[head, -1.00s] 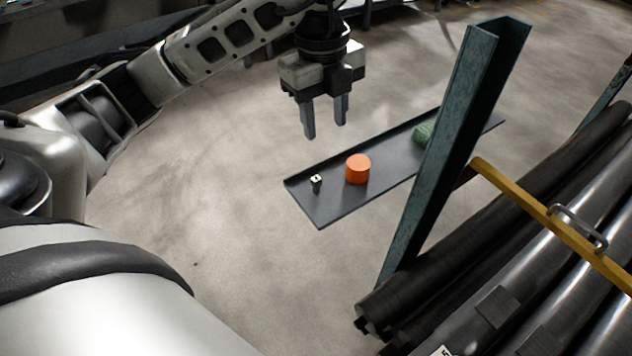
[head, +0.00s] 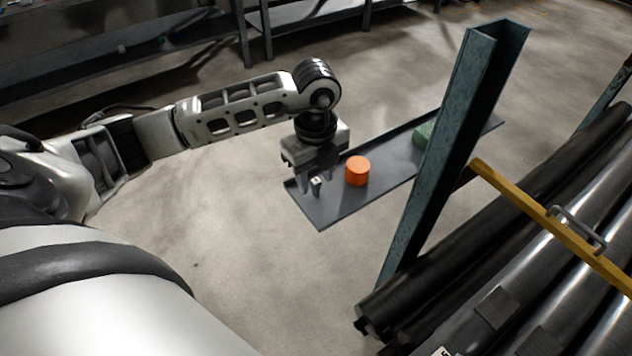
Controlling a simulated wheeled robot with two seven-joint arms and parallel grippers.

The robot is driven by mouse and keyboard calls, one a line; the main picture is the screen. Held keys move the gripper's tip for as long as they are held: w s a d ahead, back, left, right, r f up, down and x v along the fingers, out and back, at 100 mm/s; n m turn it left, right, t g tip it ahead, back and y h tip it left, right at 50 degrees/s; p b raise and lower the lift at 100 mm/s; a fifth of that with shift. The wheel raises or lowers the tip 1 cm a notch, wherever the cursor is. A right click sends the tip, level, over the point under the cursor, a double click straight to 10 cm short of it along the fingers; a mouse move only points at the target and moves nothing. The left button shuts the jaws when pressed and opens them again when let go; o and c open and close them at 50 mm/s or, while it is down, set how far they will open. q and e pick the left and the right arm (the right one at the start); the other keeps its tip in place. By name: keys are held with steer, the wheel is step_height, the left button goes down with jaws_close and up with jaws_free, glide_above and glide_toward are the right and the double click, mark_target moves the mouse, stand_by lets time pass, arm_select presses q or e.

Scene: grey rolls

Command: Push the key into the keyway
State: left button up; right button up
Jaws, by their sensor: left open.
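A small dark block with a pale top (head: 316,184), likely the key, stands near the left end of a narrow dark tray (head: 330,212). My left gripper (head: 308,183) is open at that end of the tray, right at the small block. Its palm hangs just above and its fingers point down. I cannot tell whether the fingers touch the block or stand around it. I cannot make out a keyway with certainty in this view. My right gripper is not in view.
An orange cylinder (head: 357,171) stands on the tray just right of the gripper. A green block (head: 424,134) sits farther along, partly behind a teal steel post (head: 440,150). Dark rolls (head: 490,235) with a yellow bar (head: 540,213) across them fill the right.

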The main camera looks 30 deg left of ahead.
arm_select(q)
step_height(320, 180, down, 2)
jaws_close()
steer(key=shift+r, duration=0.1)
